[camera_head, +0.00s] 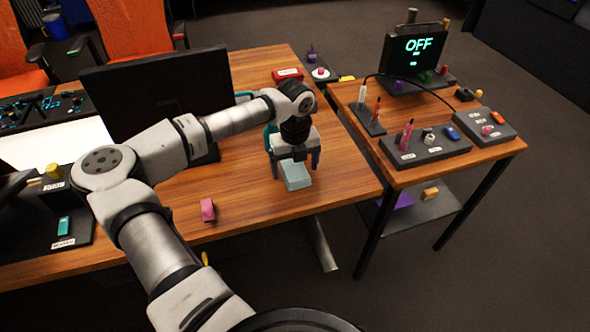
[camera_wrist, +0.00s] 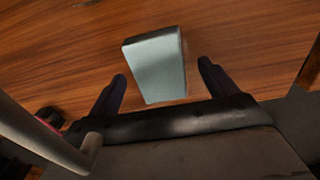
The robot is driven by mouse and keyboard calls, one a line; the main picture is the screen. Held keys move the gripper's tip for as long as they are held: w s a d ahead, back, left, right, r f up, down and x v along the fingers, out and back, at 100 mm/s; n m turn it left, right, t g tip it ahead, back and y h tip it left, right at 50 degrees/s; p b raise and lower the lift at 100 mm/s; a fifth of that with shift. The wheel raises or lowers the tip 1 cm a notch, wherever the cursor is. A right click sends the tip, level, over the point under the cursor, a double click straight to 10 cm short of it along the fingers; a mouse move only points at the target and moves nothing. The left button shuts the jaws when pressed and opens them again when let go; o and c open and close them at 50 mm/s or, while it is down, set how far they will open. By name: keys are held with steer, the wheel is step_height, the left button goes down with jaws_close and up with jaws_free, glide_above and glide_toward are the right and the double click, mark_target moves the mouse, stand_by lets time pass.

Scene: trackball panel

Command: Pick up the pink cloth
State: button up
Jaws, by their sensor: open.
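A small pink item (camera_head: 208,210), which could be the pink cloth, lies near the front edge of the wooden table (camera_head: 340,180). It looks like a small block, and I cannot tell its material. My gripper (camera_head: 295,170) points down to the right of it, over a pale teal block (camera_head: 297,179). In the wrist view my gripper (camera_wrist: 162,82) is open, with the teal block (camera_wrist: 156,68) between or just beyond its fingers. I cannot tell whether they touch it. The pink item is not visible in the wrist view.
A dark monitor (camera_head: 135,100) stands behind my arm. A red item (camera_head: 287,75) lies at the table's back edge. To the right, a second table (camera_head: 395,180) holds control panels (camera_head: 424,149) and a screen reading OFF (camera_head: 417,50). Wood around the teal block is mostly clear.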

steer(key=c, duration=1.1)
steer(key=shift+o, duration=0.2)
steer(key=shift+r, duration=0.1)
